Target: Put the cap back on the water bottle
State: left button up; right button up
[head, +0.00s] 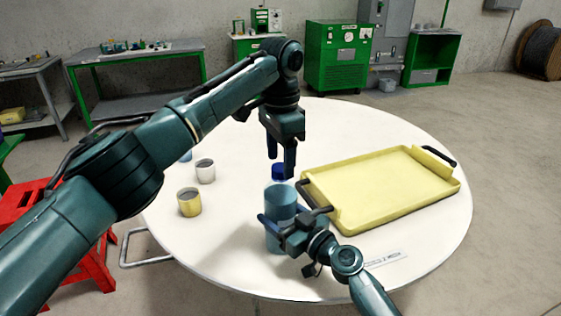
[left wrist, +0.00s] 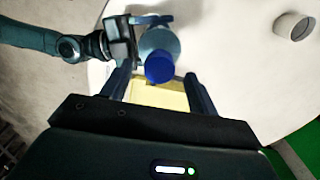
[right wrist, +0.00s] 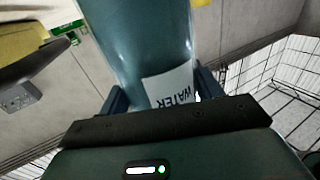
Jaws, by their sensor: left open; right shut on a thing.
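The teal water bottle (head: 280,206) stands upright at the table's near middle. The right wrist view shows its side and white WATER label (right wrist: 170,88). My right gripper (head: 290,222) is shut around the bottle's body. The blue cap (head: 281,172) is at the bottle's top; I cannot tell whether it is fully seated. My left gripper (head: 281,165) points down over the cap, open, with its fingertips close to it. In the left wrist view the cap (left wrist: 160,67) lies between the two fingers, with the bottle (left wrist: 158,40) behind it.
A yellow tray (head: 329,222) with dark handles lies just right of the bottle. A grey-white cup (head: 205,171), a yellow cup (head: 189,202) and a partly hidden blue item (head: 186,156) stand on the left.

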pick_arm(q)
notch_tip(320, 180, up, 10)
jog(key=shift+r, duration=0.15)
dwell(0.3)
pick_arm(e)
jog(key=o, duration=2)
jog(key=shift+c, duration=0.2)
pick_arm(q)
notch_tip(320, 180, down, 2)
jog(key=shift+b, duration=1.05)
pick_arm(e)
jog(key=v, duration=1.3)
jog(key=shift+d, duration=0.1)
